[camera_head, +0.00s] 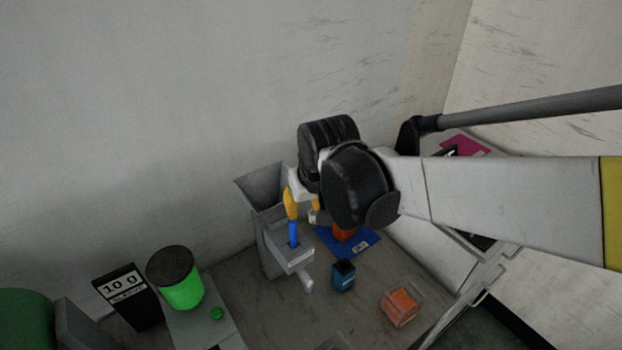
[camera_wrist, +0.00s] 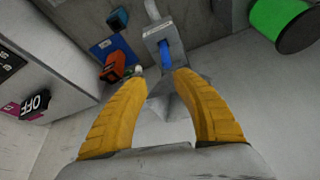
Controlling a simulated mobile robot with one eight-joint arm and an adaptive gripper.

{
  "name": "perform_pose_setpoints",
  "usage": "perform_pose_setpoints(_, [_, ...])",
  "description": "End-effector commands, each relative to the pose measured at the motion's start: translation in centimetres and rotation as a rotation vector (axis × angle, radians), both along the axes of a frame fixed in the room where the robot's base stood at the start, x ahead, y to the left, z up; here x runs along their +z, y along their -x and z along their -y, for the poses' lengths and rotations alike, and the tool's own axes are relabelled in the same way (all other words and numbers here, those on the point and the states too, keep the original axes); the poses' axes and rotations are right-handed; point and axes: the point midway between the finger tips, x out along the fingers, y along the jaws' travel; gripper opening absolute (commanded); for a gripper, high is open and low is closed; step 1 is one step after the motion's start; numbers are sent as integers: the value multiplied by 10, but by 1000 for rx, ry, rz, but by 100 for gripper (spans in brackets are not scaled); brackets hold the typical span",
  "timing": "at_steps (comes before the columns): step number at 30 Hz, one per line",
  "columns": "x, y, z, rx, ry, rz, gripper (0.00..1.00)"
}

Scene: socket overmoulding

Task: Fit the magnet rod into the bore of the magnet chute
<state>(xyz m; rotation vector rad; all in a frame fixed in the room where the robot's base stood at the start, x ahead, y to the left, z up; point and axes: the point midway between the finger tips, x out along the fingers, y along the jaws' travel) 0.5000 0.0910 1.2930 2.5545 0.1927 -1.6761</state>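The blue magnet rod (camera_head: 293,236) stands upright with its lower part inside the opening of the grey magnet chute (camera_head: 297,260). How deep it sits is hidden. In the wrist view the rod (camera_wrist: 165,54) also shows in the opening of the chute block (camera_wrist: 153,37). My gripper (camera_head: 303,212) is just above the chute, its yellow fingers spread apart. In the wrist view my gripper (camera_wrist: 160,76) is open with a clear gap between the fingertips. The rod's top lies near the right fingertip; I cannot tell whether they touch.
A grey hopper (camera_head: 262,186) rises behind the chute. An orange block (camera_head: 344,235) on a blue mat (camera_head: 361,246), a dark blue container (camera_head: 344,276) and a clear box of orange pieces (camera_head: 401,304) are to the right. A green jar (camera_head: 183,290) stands left.

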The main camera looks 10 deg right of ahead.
Motion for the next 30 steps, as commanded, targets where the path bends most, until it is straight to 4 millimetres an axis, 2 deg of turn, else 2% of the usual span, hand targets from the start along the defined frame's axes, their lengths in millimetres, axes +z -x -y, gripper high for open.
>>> perform_pose_setpoints(6, [31, 62, 47, -67, -11, 85, 32])
perform_pose_setpoints(12, [38, 111, 77, -119, -14, 164, 32])
perform_pose_setpoints(15, [36, 126, 85, -137, -13, 189, 32])
perform_pose_setpoints(20, [34, 137, 90, -149, -13, 207, 32])
perform_pose_setpoints(30, [33, 137, 90, -149, -13, 209, 32])
